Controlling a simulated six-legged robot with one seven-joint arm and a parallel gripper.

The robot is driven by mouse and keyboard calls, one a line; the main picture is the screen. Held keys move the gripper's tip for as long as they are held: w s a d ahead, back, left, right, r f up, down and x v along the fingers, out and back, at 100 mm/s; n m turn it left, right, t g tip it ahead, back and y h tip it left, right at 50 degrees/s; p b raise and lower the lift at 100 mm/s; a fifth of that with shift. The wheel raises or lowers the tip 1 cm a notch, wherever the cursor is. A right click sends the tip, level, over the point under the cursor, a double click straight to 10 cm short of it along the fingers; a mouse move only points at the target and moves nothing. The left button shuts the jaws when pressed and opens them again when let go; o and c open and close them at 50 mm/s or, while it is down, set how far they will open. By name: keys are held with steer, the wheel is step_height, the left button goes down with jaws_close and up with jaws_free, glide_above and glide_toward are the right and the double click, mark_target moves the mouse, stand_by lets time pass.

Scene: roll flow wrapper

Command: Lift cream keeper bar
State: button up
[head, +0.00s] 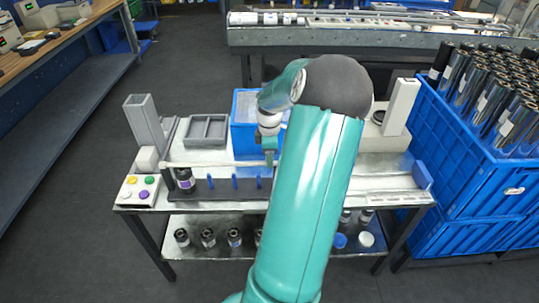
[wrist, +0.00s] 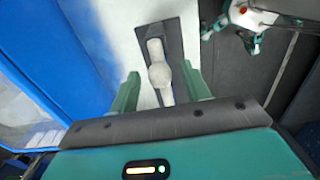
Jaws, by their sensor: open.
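The cream keeper bar (head: 212,163) lies lengthwise above the dark rack on the work table; its right part is hidden behind my arm. In the wrist view a cream piece with a rounded knob (wrist: 160,76), seemingly part of the bar, lies over a dark grey plate. My gripper (wrist: 160,72) is open, with its two green fingers on either side of this cream piece and gaps showing on both sides. In the head view my gripper (head: 270,158) points down at the bar, mostly covered by my arm. Contact with the bar cannot be told.
The dark rack (head: 220,191) holds a dark roll (head: 185,180) and several blue pegs. A blue bin (head: 243,128) stands close behind my gripper. A grey tray (head: 205,130), a grey upright post (head: 144,122) and a button box (head: 138,189) are left. Blue crates (head: 470,150) of rolls stand right.

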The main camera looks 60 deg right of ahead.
jaws_close()
steer(key=shift+r, duration=0.15)
